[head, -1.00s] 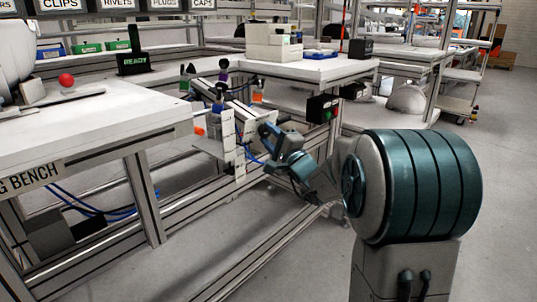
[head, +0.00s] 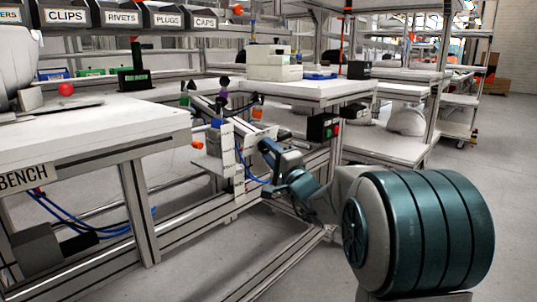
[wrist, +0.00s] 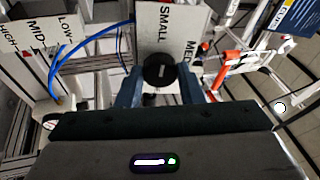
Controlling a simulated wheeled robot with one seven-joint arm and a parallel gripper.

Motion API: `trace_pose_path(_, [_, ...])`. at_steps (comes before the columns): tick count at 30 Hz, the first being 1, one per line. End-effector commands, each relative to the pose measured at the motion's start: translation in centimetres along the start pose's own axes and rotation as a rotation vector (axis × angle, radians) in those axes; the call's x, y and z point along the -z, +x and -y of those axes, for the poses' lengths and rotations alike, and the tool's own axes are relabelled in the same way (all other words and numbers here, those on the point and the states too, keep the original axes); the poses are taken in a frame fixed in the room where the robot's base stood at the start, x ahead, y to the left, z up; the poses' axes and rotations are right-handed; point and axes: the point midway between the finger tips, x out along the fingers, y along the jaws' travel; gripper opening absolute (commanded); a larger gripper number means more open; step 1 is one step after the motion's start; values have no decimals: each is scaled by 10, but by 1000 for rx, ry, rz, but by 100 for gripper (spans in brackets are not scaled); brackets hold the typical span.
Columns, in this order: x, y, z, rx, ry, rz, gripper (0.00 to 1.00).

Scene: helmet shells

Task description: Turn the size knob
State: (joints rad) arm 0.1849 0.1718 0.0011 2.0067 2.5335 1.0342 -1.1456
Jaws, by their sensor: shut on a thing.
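The size knob (wrist: 158,70) is a round black dial with a short light mark on its face. It sits in front of a white plate (wrist: 176,25) lettered SMALL, with a partly cut-off MED label to the right. My gripper (wrist: 160,84) has one blue finger on each side of the knob and is shut on it. In the head view my gripper (head: 264,148) is at the white fixture beside the bench. The knob cannot be made out there.
Another plate (wrist: 38,32) reads HIGH, MID and LOW. Blue hoses (wrist: 85,48) run beside it, and an orange-and-white part (wrist: 232,65) is at the right. The bench (head: 85,130) stands left of the fixture. A black box with red and green buttons (head: 324,127) is behind my arm.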

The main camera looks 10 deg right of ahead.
Motion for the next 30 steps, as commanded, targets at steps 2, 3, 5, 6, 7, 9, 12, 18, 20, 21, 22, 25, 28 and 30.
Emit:
trace_pose_path(2, [-1,0,-1,-1,0,3,11])
trace_pose_path(3, [-1,0,0,-1,1,3,36])
trace_pose_path(5, [-1,0,0,-1,1,3,53])
trace_pose_path(6, [-1,0,0,0,1,2,55])
trace_pose_path(7, [-1,0,0,0,1,2,55])
trace_pose_path(9, [0,0,0,0,1,1,55])
trace_pose_path(12, [0,0,0,0,1,1,55])
trace_pose_path(18, [0,-9,1,-1,1,-1,55])
trace_pose_path(20, [1,-16,1,-2,1,-1,55])
trace_pose_path(21, [1,-23,2,-1,1,-1,55])
trace_pose_path(22, [1,-28,2,-1,1,-1,55])
trace_pose_path(25, [1,-50,2,-2,1,-2,55])
trace_pose_path(28, [1,-73,2,-3,1,-3,55])
trace_pose_path(30, [0,-88,2,-2,2,-2,55])
